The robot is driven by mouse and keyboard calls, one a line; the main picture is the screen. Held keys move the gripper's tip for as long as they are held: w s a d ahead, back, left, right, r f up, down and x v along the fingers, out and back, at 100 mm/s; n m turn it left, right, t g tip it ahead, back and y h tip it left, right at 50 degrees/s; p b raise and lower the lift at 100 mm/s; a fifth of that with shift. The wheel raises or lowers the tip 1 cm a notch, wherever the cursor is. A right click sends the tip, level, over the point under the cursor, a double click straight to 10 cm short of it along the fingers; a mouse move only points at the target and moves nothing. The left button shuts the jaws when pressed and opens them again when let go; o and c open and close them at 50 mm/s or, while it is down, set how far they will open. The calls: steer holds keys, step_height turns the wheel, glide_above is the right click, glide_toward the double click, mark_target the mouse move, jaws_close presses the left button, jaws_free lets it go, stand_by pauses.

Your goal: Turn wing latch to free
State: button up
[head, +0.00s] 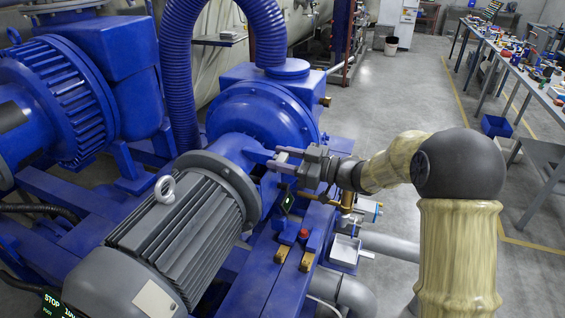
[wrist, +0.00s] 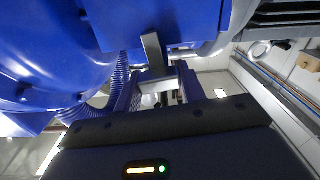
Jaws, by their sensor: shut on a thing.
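The wing latch shows in the wrist view as a grey metal piece (wrist: 153,52) with an upright bar and a crosspiece, under the blue pump casing (wrist: 100,30). My gripper (wrist: 158,88) is shut on it, with a finger on either side of the metal. In the head view my gripper (head: 277,159) reaches left from the padded arm to the blue housing between the grey motor (head: 185,225) and the round pump casing (head: 262,115). The latch is too small and covered there to make out. Its exact turn angle cannot be told.
A ribbed blue hose (head: 185,70) arches above. The floor (head: 410,90) toward the workbench (head: 530,70) is open.

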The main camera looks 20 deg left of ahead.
steer(key=n+b, duration=0.2)
steer(key=b, duration=0.1)
steer(key=shift+f+n, duration=0.25)
steer(key=shift+n, duration=0.15)
steer(key=shift+s+r+n+b, duration=0.1)
steer(key=shift+r+n+b, duration=0.05)
steer(key=shift+n+b, duration=0.85)
steer(key=shift+r, duration=0.1)
steer(key=o, duration=1)
steer(key=shift+d, duration=0.1)
steer(key=d+b, duration=0.1)
steer(key=d, duration=0.4)
steer(key=s+d+b, duration=0.1)
steer(key=d, duration=0.5)
steer(key=d+b, duration=0.1)
steer(key=d, duration=0.5)
steer(key=shift+s+d, duration=0.1)
steer(key=shift+s, duration=0.1)
